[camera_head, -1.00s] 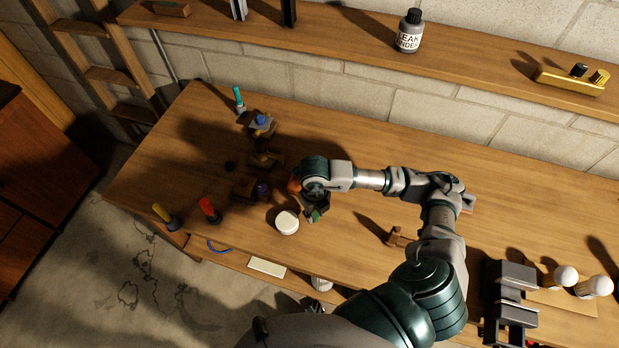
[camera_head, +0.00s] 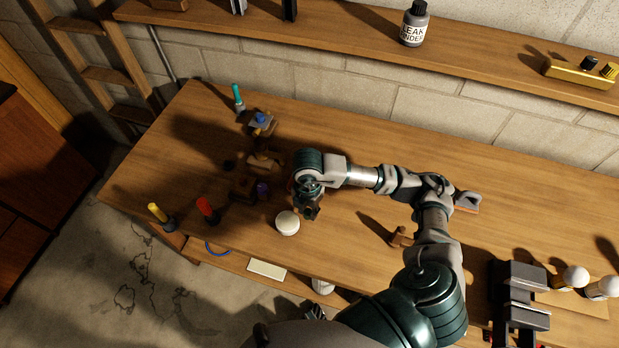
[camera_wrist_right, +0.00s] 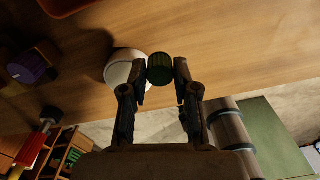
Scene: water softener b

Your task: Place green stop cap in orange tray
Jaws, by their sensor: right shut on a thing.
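My right gripper (camera_head: 312,211) is over the bench in the head view, just right of a round white lid-like object (camera_head: 287,223). In the right wrist view my right gripper (camera_wrist_right: 160,75) is shut on the green stop cap (camera_wrist_right: 160,67), a dark green ribbed cylinder held between the fingertips. The cap is hard to make out in the head view. An orange rim, likely the orange tray (camera_wrist_right: 66,5), shows at the top left of the wrist view. In the head view my wrist hides most of it. I do not see my left gripper.
Near the gripper on the bench (camera_head: 400,150) are a purple piece (camera_head: 263,190) and brown fittings (camera_head: 264,161). Red (camera_head: 207,209) and yellow (camera_head: 157,212) handled tools stand at the left front edge. A small wooden block (camera_head: 401,237) is to the right. The back middle is clear.

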